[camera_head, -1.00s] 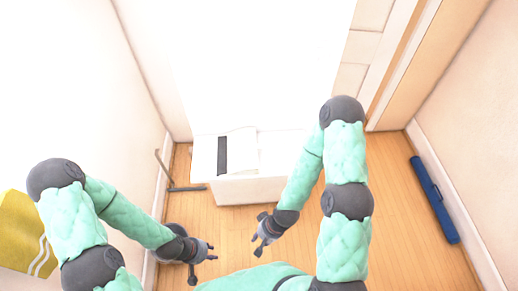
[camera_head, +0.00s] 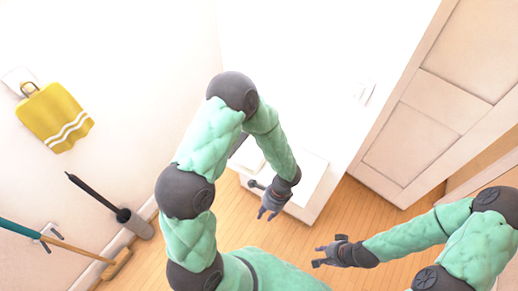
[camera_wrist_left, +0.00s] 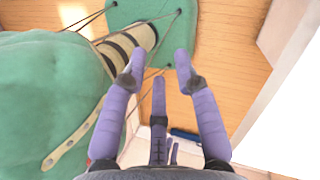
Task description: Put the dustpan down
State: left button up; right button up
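I cannot make out a dustpan for certain in either view. My left gripper (camera_head: 268,207) is over the floor in front of the white box, with its fingers spread. In the left wrist view it also shows open (camera_wrist_left: 157,68), with nothing between its fingers. My right gripper (camera_head: 320,256) is low over the wooden floor at the right. Its fingers look apart and I see nothing held in them. A dark blue object (camera_wrist_left: 185,135) shows partly behind the left fingers in the wrist view.
A white box (camera_head: 310,185) stands on the floor against the far wall. At the left wall are a grey holder with a black handle (camera_head: 135,222), a teal-handled broom (camera_head: 22,230) and a hanging yellow piece with white stripes (camera_head: 55,115). A panelled door (camera_head: 415,120) is at the right.

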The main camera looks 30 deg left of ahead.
pick_arm(q)
jog(key=w+a+r+m+t+y, duration=0.1)
jog(key=w+a+r+y, duration=0.1)
jog(key=w+a, duration=0.1)
jog(key=w+a+r+m+t+y, duration=0.1)
jog(key=w+a+r+m+y, duration=0.1)
jog(key=w+a+r, duration=0.1)
jog(key=w+a+r+m+t+y, duration=0.2)
jog(key=w+a+r+y, duration=0.1)
jog(key=w+a, duration=0.2)
jog(key=shift+w+a+r, duration=0.15)
jog(key=shift+r, duration=0.05)
jog(key=shift+b+x, duration=0.85)
jog(key=shift+x, duration=2.5)
jog(key=shift+w+r, duration=0.1)
grip_shut()
